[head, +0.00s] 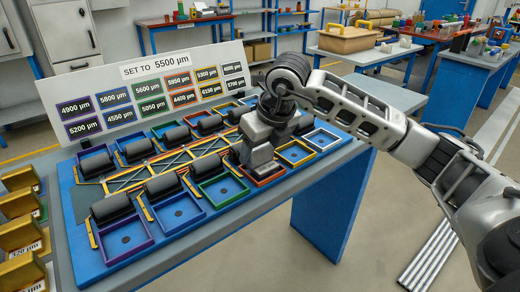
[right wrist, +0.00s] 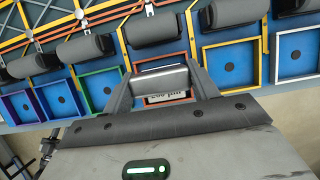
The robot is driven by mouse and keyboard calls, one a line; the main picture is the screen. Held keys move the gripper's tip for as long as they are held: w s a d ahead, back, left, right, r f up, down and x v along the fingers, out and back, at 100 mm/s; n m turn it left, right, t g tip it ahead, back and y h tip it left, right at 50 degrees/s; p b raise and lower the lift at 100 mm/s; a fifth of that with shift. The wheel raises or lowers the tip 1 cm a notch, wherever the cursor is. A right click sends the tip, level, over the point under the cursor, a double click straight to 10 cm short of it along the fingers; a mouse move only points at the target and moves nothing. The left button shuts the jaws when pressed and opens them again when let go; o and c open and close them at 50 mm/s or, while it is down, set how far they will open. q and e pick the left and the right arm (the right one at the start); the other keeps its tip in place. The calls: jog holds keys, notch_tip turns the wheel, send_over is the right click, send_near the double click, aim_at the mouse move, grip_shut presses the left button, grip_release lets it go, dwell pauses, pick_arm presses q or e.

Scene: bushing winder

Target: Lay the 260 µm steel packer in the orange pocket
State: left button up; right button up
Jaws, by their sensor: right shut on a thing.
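The orange pocket (head: 266,179) is in the near row of the blue winder board, between the green and yellow pockets. My right gripper (head: 258,150) is low over it and hides most of it. In the right wrist view my right gripper (right wrist: 160,88) is shut on the grey steel packer (right wrist: 160,78), with part of the orange frame (right wrist: 163,64) showing around it. A white label with upside-down "µm" print shows below the packer; its number is hard to read. I cannot tell whether the packer touches the pocket floor. My left gripper is not in view.
The green pocket (head: 223,188) and yellow pocket (head: 295,153) beside it look empty. Black rollers (head: 163,186) stand behind the near pockets. The sign board (head: 150,88) reads "SET TO 5500 µm". Several labelled yellow blocks (head: 20,235) stand at the left.

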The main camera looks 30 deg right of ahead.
jog(key=shift+f, duration=0.45)
jog(key=shift+f, duration=0.1)
jog(key=o, duration=1.1)
jog(key=shift+o, duration=0.2)
jog(key=shift+r, duration=0.25)
jog(key=v, duration=1.2)
